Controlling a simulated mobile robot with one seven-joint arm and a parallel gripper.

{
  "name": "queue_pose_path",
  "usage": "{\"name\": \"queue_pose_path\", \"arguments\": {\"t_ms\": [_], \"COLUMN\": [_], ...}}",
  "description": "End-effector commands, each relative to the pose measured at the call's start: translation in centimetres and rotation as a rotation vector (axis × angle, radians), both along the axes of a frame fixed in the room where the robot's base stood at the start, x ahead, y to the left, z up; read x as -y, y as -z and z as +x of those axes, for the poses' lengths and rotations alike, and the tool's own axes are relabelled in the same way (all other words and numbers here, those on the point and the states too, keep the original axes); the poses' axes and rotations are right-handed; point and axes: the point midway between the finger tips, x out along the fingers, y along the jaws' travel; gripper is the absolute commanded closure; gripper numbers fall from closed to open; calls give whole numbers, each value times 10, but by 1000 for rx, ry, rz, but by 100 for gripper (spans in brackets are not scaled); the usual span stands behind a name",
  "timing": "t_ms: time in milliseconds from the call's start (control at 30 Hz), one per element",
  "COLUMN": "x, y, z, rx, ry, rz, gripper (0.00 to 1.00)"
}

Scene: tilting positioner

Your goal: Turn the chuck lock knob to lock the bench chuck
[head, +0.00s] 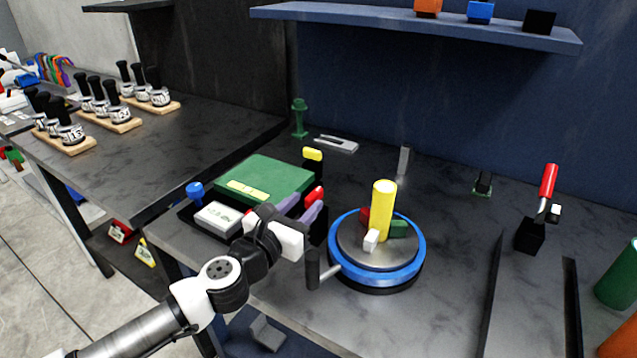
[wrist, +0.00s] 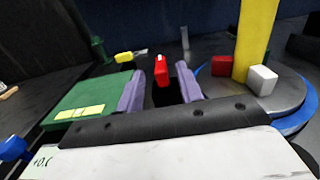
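The bench chuck has a blue ring (head: 417,262) and a grey top. Red, green and white jaws stand around an upright yellow cylinder (head: 383,208), also in the wrist view (wrist: 255,40). A grey bar with an upright black handle (head: 312,270) sticks out from the chuck's left side. A red piece on a dark block (head: 317,193) stands left of the chuck. I cannot tell which is the lock knob. My gripper (head: 301,206) has purple fingers, apart and empty, left of the chuck. In the wrist view the red piece (wrist: 161,70) shows between the fingertips, beyond them.
A green box (head: 268,180), a white readout box (head: 217,218) and a blue knob (head: 195,191) lie left of my gripper. A yellow-topped block (head: 313,155) stands behind. A red-handled clamp (head: 548,182) stands at right. The bench between chuck and clamp is mostly clear.

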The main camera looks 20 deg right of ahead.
Motion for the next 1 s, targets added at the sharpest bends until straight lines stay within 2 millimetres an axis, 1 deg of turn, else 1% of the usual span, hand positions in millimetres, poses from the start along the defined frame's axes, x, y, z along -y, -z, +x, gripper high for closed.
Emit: {"name": "queue_pose_path", "arguments": {"t_ms": [33, 200, 367, 533, 800, 1000], "x": [9, 31, 45, 51, 51, 51], "y": [-3, -2, -2, 0, 0, 0], "z": [5, 22, 34, 39, 40, 39], "rx": [-2, -2, -1, -1, -1, -1], "ry": [4, 3, 1, 0, 0, 0], "rz": [-2, -2, -2, -1, -1, -1], "gripper": [64, 64, 64, 64, 64, 90]}}
